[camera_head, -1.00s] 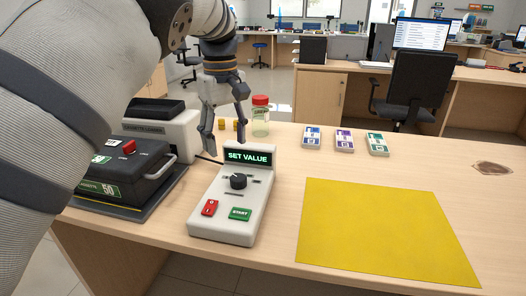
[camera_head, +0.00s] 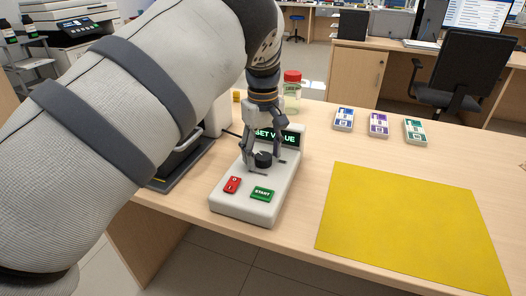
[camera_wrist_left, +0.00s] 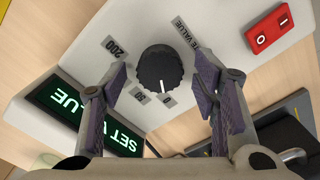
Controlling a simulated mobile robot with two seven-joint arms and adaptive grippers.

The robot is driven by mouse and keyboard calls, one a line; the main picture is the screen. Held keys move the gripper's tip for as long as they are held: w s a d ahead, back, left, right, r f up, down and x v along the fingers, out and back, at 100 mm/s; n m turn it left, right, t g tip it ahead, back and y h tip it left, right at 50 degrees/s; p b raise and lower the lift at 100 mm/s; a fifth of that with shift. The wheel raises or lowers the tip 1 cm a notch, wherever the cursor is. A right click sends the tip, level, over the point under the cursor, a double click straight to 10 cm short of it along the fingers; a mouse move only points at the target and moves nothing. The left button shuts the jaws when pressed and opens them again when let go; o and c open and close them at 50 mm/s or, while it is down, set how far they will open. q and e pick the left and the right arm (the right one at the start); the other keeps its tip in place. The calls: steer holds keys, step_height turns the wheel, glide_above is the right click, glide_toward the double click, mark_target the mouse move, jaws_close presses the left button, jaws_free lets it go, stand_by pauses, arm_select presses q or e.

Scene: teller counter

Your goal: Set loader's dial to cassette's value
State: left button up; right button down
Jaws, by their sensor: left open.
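The loader's white control box (camera_head: 240,207) stands on the counter with a lit "SET VALUE" screen, a red switch (camera_head: 232,184) and a green START button (camera_head: 262,194). Its black dial (camera_head: 263,160) also shows in the left wrist view (camera_wrist_left: 160,68), its white mark toward the picture's bottom, near small labels; "200" is readable at left. My left gripper (camera_head: 265,157) is open, its fingers on either side of the dial; contact is unclear. The black cassette (camera_wrist_left: 285,137) shows only in part at the wrist view's lower right; its value is hidden. My right gripper is out of view.
A yellow mat (camera_head: 410,225) covers the counter's right part. Three banded note packs (camera_head: 379,124) and a red-lidded jar (camera_head: 292,95) stand behind. My left arm hides most of the left side. Bare counter lies between box and mat.

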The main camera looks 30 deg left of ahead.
arm_select(q)
steer(key=c, duration=1.2)
steer(key=shift+o, duration=0.2)
steer(key=shift+r+m, duration=0.1)
steer(key=shift+m, duration=0.2)
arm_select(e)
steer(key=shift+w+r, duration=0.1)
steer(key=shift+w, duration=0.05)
arm_select(q)
steer(key=m+p, duration=0.1)
steer(key=m, duration=0.1)
steer(key=shift+m, duration=2.6)
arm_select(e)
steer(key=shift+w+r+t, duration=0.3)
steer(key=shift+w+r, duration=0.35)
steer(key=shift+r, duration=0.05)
